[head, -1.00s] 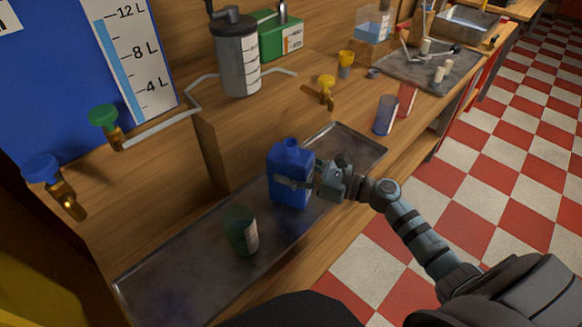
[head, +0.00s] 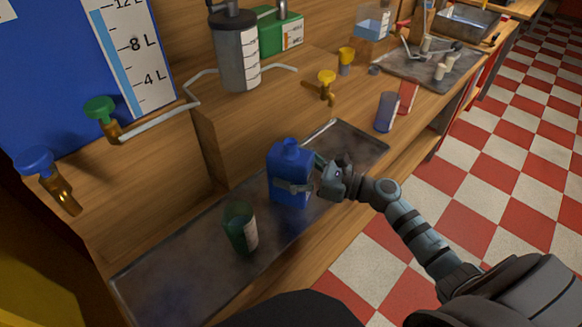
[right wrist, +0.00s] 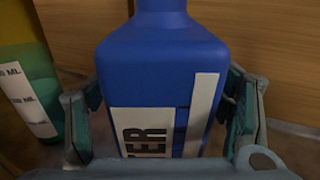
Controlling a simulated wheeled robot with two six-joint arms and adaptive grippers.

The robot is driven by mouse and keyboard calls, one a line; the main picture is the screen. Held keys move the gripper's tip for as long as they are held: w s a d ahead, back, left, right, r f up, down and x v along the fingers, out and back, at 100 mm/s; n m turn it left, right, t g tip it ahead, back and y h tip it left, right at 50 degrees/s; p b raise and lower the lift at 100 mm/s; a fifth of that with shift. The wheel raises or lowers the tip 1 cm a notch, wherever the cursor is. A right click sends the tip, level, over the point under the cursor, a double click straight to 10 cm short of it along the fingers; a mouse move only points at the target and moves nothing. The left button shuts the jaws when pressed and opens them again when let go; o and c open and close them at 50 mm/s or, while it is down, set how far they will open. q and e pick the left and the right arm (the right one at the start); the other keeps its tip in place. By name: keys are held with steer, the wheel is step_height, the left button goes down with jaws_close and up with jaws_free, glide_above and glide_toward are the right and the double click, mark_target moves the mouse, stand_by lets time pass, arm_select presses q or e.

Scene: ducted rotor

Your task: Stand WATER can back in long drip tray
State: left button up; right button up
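The blue WATER can (head: 290,172) stands upright in the long drip tray (head: 180,270), right of its middle. In the right wrist view the can (right wrist: 165,65) fills the centre, its white WATER label partly hidden by the gripper. My right gripper (head: 305,177) has its fingers spread on either side of the can. One finger crosses the near face; the other passes behind, its tip hidden. The wrist view shows the pads beside the can, looking slightly apart from it. My left gripper is not in view.
A green cup (head: 240,228) stands in the tray left of the can. A blue cup (head: 386,112) stands on the bench beyond the tray. Yellow (head: 326,78), green (head: 99,110) and blue (head: 45,162) taps project over the bench. The tray's left end is clear.

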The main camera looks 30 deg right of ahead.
steer(key=shift+s+d+f, duration=0.1)
steer(key=v, duration=1.1)
steer(key=shift+s+d, duration=0.25)
steer(key=shift+s, duration=0.05)
